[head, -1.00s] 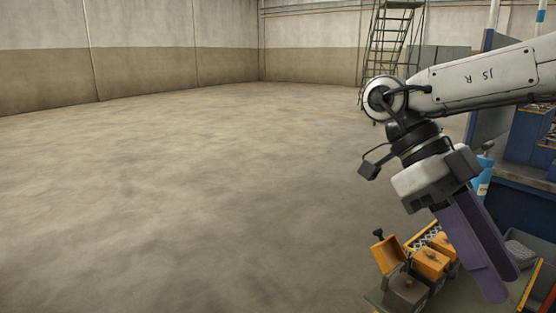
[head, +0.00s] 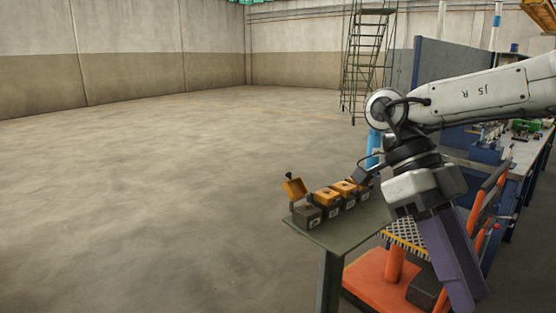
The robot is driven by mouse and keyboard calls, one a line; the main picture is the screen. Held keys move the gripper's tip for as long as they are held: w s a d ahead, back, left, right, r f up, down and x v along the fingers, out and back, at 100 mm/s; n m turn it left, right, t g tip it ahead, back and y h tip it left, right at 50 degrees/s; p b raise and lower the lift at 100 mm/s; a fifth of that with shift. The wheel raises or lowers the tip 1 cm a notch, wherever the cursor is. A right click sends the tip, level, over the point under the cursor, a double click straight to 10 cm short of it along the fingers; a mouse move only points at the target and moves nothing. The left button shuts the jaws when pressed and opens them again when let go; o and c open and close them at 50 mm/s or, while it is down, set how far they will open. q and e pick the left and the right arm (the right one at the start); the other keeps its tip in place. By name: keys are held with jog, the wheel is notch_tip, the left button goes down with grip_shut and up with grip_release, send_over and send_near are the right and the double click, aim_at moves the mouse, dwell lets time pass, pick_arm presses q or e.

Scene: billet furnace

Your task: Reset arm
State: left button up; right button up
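My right gripper (head: 465,300) hangs from the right arm with its long purple fingers pointing down and slightly right. The fingers overlap in this view, so I cannot tell whether they are open or shut. No held object shows at them. The gripper appears in front of an orange cart, to the right of a small table in the picture. My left gripper and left arm are not in view.
A long workbench (head: 527,150) is at right. A stair ladder (head: 368,60) stands behind. The left floor is clear.

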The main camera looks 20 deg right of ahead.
jog(key=w+a+f+m+t+y, duration=0.4)
jog(key=w+f+t+y, duration=0.1)
jog(key=f+y, duration=0.2)
jog(key=w+a+f+m+t+y, duration=0.3)
jog(key=w+f+t+y, duration=0.15)
jog(key=f+y, duration=0.2)
jog(key=w+d+f+m+t+h, duration=0.1)
jog(key=w+f+m+t, duration=0.2)
jog(key=f+m+t, duration=0.35)
jog(key=w+d+f+m+t+h, duration=0.1)
jog(key=w+f+m+t+h, duration=0.15)
jog(key=f+m+t, duration=0.35)
jog(key=s+a+f+m+h, duration=0.25)
jog(key=f+m+h, duration=0.35)
jog(key=f+m, duration=0.55)
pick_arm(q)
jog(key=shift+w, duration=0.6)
pick_arm(e)
jog(key=s+a+f+m+g+h, duration=0.1)
jog(key=s+a+f+m+g, duration=0.4)
jog(key=s+a+f, duration=0.4)
jog(key=shift+s+a+f+g, duration=0.2)
jog(key=shift+a+f+g, duration=0.1)
jog(key=shift+a+f, duration=0.65)
